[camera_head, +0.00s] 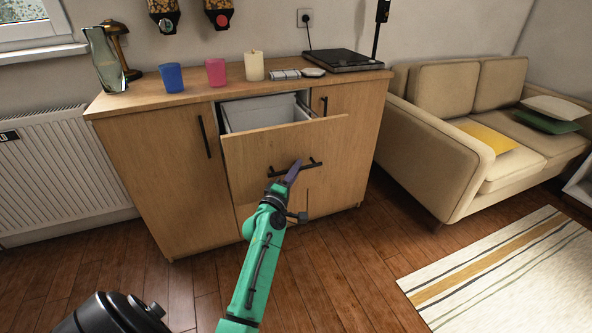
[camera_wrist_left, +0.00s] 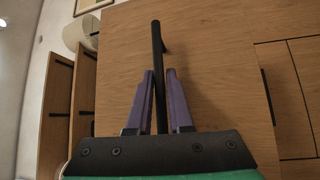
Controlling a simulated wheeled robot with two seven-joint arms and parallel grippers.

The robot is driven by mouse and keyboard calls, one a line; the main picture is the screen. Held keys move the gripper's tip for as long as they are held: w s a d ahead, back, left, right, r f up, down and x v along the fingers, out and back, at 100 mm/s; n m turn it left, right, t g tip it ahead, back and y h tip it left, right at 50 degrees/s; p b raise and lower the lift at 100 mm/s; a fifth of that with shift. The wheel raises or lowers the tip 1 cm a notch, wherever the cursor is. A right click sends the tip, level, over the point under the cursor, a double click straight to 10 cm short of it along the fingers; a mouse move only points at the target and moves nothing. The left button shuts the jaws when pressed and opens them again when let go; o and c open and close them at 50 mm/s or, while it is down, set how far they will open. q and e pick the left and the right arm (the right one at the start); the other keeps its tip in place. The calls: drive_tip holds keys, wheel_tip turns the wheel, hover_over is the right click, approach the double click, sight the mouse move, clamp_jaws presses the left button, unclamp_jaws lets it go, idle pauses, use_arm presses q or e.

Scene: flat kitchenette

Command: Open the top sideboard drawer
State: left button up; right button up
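The top sideboard drawer (camera_head: 250,153) is pulled out of the wooden sideboard (camera_head: 155,170), and its pale inner box (camera_head: 262,112) shows behind the front in the head view. The black bar handle (camera_head: 313,162) is on the drawer front. My left gripper (camera_head: 295,168) is at this handle. In the left wrist view, the handle (camera_wrist_left: 157,45) runs between the two purple fingers of my left gripper (camera_wrist_left: 160,76). They are close about it and look shut on it, though the exact contact is hard to see. My right gripper is not in view.
On the sideboard top stand a glass vase (camera_head: 105,62), a blue cup (camera_head: 172,78), a pink cup (camera_head: 215,72), a candle (camera_head: 254,66) and a black turntable-like device (camera_head: 342,60). A beige sofa (camera_head: 440,150) stands right. Wooden floor (camera_head: 350,265) in front is clear.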

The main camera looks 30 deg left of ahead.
use_arm(q)
drive_tip(key=shift+o, duration=1.2)
drive_tip(key=b+v, duration=0.1)
drive_tip(key=v, duration=1.3)
drive_tip(key=shift+s, duration=0.3)
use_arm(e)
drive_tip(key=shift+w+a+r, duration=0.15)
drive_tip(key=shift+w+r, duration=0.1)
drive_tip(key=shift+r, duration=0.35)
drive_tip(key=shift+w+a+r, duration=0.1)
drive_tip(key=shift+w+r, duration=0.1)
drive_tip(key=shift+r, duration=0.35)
